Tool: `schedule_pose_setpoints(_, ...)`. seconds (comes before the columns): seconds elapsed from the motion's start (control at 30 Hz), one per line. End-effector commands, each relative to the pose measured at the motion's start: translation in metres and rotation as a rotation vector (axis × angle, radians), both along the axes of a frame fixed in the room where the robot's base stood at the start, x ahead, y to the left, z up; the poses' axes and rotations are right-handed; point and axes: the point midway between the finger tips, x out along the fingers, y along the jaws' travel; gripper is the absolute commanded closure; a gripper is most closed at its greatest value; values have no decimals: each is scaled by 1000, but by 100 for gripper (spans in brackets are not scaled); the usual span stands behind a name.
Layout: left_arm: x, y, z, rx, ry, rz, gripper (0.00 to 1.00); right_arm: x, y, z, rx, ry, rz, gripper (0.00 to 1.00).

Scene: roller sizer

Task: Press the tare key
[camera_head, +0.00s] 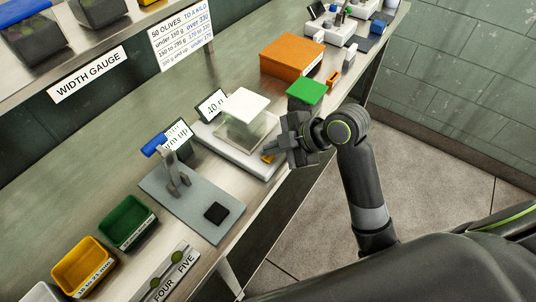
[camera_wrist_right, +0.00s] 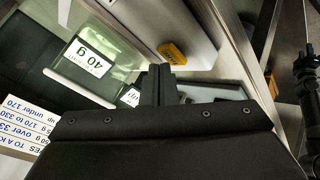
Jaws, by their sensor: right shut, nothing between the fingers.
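The scale (camera_head: 237,151) is a pale box with a glass-sided chamber and a white top (camera_head: 246,104). Its display (camera_head: 211,104) reads about 40 g; it also shows in the wrist view (camera_wrist_right: 91,58). A yellow-orange key (camera_head: 268,158), probably the tare key, sits at the scale's near right end; it also shows in the wrist view (camera_wrist_right: 172,50). My right gripper (camera_head: 277,150) is shut and empty, right beside the key. In the wrist view its fingertips (camera_wrist_right: 159,72) appear just short of the key; contact cannot be told. My left gripper is out of view.
A grey stand with a blue lever (camera_head: 155,145) and black pad (camera_head: 217,213) is left of the scale. Green (camera_head: 128,222) and yellow (camera_head: 82,268) bins stand lower left. An orange box (camera_head: 292,57) and green-topped item (camera_head: 307,92) lie beyond my gripper. The bench edge is close.

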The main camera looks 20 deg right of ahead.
Motion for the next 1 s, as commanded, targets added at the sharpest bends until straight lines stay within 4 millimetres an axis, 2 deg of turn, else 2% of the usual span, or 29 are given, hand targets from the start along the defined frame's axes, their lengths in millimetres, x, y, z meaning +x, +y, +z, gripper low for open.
schedule_pose_setpoints(1.0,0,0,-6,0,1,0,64,0,0,-10,0,1,0,100)
